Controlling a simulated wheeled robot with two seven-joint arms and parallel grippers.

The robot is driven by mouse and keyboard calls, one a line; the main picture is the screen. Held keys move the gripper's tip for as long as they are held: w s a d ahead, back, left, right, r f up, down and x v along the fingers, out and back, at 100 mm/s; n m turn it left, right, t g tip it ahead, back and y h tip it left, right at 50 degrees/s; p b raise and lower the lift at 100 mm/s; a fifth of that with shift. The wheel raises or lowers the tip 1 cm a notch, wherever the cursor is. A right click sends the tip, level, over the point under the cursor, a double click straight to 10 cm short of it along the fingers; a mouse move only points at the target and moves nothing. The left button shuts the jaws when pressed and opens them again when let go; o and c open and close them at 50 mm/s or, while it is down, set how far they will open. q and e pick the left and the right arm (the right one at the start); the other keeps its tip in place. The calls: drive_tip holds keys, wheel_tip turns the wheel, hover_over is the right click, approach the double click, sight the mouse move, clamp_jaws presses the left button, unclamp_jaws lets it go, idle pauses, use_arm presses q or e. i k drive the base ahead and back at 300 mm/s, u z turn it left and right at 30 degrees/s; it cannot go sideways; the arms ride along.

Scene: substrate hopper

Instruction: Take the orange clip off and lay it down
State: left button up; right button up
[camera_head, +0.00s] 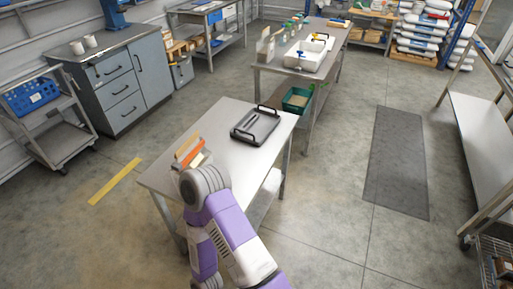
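A tan bag-like item (187,145) stands at the left end of the near steel table (222,125). An orange strip (194,154), which looks like the orange clip, lies slantwise across it. It is small here, and I cannot tell how it grips the bag. One of my purple and white arms rises from the bottom edge, and its rounded wrist end is just in front of the bag and clip, hiding their lower part. I cannot tell whether they touch.
A dark tray (255,125) with black handles lies on the table's right end. The tabletop between bag and tray is clear. Behind stand a second table with a white basin (307,54), a green bin (297,99) and a grey cabinet (118,85).

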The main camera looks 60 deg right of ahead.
sight(178, 167)
drive_tip(key=z, duration=0.95)
drive_tip(key=i, duration=0.45)
